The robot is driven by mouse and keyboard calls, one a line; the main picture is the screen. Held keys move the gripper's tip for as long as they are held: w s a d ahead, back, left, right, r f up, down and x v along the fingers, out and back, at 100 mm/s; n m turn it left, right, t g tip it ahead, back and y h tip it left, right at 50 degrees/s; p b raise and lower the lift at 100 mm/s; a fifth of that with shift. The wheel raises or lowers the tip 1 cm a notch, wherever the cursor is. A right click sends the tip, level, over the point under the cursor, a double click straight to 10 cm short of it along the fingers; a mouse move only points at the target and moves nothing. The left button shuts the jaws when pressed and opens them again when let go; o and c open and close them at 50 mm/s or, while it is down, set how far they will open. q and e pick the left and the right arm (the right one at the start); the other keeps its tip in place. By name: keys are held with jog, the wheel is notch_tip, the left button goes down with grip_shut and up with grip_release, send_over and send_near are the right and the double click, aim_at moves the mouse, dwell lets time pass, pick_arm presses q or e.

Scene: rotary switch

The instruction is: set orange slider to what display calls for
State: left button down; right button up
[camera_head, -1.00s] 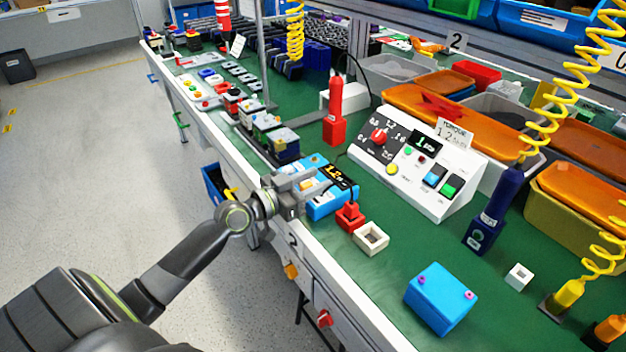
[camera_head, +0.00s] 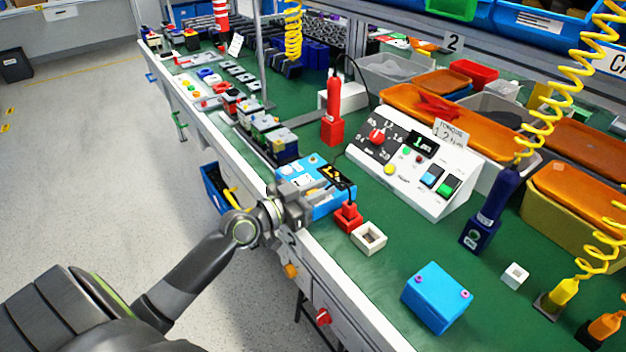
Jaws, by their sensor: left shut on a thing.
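The blue box (camera_head: 302,168) stands near the table's front edge. Its black display (camera_head: 333,176) carries yellow characters, partly hidden and too small to read surely. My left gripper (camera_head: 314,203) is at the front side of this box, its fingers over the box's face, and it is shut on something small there. I take that to be the orange slider, but the fingers hide it and its setting cannot be read. My right gripper is not in view.
A white control panel (camera_head: 430,192) with a red dial and green-lit display stands behind, with a torque card (camera_head: 451,132) on top. An orange knob (camera_head: 290,271) sits on the table front.

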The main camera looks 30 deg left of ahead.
pick_arm(q)
jog(key=shift+s+d, duration=0.15)
jog(key=shift+d, duration=0.15)
jog(key=shift+f, duration=0.1)
jog(key=c, duration=1.4)
grip_release()
jog(key=shift+d, duration=0.15)
jog(key=shift+o, duration=0.2)
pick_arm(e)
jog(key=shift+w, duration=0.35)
